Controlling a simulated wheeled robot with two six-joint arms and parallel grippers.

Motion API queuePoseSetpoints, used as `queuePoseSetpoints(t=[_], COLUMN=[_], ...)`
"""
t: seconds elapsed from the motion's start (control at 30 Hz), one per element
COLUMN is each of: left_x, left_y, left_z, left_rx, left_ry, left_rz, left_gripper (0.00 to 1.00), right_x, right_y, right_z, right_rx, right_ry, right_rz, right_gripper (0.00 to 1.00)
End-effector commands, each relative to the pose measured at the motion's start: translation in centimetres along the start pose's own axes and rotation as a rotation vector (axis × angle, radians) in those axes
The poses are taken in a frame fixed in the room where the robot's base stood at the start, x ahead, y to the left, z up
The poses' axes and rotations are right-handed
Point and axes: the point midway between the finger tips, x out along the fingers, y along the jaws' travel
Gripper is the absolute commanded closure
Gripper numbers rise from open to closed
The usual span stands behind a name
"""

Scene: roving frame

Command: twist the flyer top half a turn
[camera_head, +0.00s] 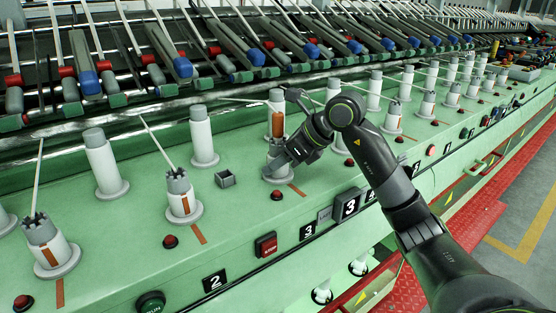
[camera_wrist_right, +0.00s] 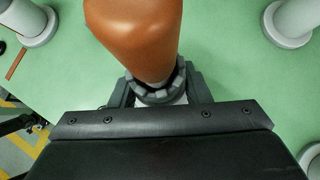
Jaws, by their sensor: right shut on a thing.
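The flyer top is a grey notched crown on a short white post with a round base (camera_head: 277,174). In the head view my right gripper (camera_head: 281,156) is at this crown and hides much of it. In the right wrist view the notched flyer top (camera_wrist_right: 155,98) sits between the two dark fingers of my right gripper (camera_wrist_right: 159,92), which is shut on it. The post looks upright below. My left gripper is not in view.
Neighbouring posts include a notched one (camera_head: 181,196) and a taller plain one (camera_head: 104,162). A red button box (camera_head: 266,245) is in front. Rollers line the back.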

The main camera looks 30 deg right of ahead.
Motion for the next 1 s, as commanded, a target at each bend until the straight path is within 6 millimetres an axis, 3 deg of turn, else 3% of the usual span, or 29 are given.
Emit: queuePoseSetpoints(t=[0.67,0.93,1.0], left_x=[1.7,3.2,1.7], left_y=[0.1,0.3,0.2], left_z=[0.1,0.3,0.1], left_rx=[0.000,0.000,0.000], left_ry=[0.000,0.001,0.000], left_rz=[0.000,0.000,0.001], left_gripper=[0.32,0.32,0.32], right_x=[0.1,0.3,-0.2], right_y=[0.1,0.2,0.1], right_z=[0.0,-0.1,0.3], right_rx=[0.286,0.465,0.480], right_ry=[-0.001,-0.004,0.001], right_rz=[-0.285,-0.460,-0.475], right_gripper=[0.80,0.80,0.80])
